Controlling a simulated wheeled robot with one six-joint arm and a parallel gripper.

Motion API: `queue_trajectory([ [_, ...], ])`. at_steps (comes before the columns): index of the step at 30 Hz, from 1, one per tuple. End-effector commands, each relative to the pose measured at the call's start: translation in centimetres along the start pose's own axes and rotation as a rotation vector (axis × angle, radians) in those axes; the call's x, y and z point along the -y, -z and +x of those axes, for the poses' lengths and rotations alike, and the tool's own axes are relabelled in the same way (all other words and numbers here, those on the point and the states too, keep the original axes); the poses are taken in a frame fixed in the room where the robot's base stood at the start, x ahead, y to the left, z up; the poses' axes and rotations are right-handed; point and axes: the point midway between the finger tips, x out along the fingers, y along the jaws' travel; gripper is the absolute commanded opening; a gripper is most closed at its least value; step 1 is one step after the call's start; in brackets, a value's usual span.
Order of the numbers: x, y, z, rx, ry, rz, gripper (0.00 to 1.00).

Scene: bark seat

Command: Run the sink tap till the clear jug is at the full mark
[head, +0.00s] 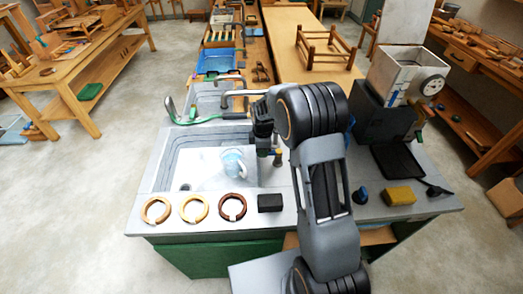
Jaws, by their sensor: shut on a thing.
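The clear jug (234,162) stands inside the sink (172,171), near its right side. It looks pale blue, and its full mark and water level are too small to read. A grey tap spout (240,93) arches above the sink's back edge. I cannot make out a water stream. My gripper (266,150) points down at the sink's right edge, just right of the jug. It is shut on a small brown-topped knob (278,157), though the contact is partly hidden by the dark jaws.
Three open rings (156,210) and a black block (270,202) lie on the front counter. A yellow sponge-like block (399,195) and a blue knob-shaped item (360,195) lie right of my arm. A green-handled hose (205,120) lies behind the sink.

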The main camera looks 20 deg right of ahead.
Motion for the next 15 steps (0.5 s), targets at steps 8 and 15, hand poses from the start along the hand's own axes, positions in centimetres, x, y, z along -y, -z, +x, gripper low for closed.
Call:
queue_trajectory([
  [8,-0.05,0.06,-0.07,-0.001,-0.003,0.002,0.41],
  [15,0.00,0.14,-0.03,0.000,-0.001,-0.001,0.49],
])
